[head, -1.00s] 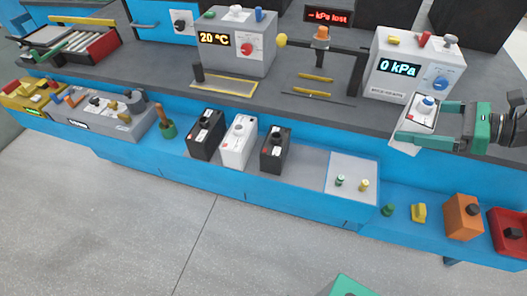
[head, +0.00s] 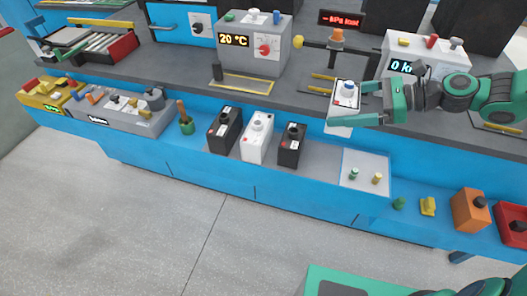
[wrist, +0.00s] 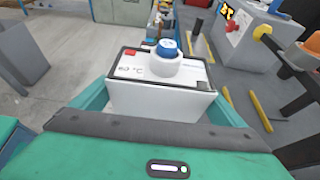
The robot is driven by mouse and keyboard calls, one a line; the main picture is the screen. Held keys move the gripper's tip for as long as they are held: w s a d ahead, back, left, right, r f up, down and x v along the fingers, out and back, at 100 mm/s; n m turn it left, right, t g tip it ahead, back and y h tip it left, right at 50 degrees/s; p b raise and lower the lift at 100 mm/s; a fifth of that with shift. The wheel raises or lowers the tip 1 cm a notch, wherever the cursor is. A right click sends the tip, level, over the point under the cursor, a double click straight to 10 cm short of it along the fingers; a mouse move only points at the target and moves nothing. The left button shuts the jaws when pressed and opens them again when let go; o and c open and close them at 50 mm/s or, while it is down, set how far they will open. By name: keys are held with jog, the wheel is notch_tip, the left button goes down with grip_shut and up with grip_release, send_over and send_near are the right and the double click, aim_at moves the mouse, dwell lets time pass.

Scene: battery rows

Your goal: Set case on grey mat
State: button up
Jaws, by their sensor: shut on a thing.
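The white case (head: 341,119) has a dark-edged top, a red corner and a blue-capped round knob. My gripper (head: 350,103) is shut on it and holds it in the air, slightly tilted, above the front edge of the worktop. In the wrist view the case (wrist: 160,102) sits between the green fingers, its lower part hidden. The grey mat (head: 322,160) lies on the lower front shelf, below the case in the picture. Two black cases (head: 224,131) and a white one (head: 257,141) stand in a row on it, with bare grey to their right.
A paler square (head: 363,165) with a green and a yellow peg adjoins the mat's right end. Farther right are small pegs, an orange box (head: 468,211) and a red box (head: 510,233). The 20 °C device (head: 253,50) and the kPa device (head: 425,55) stand behind on the worktop.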

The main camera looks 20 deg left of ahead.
jog(key=shift+a, duration=0.2)
jog(key=shift+f, duration=0.1)
notch_tip(320, 180, down, 18)
jog(key=shift+r, duration=0.1)
dwell(0.7)
jog(key=o, duration=0.8)
jog(key=shift+o, duration=0.7)
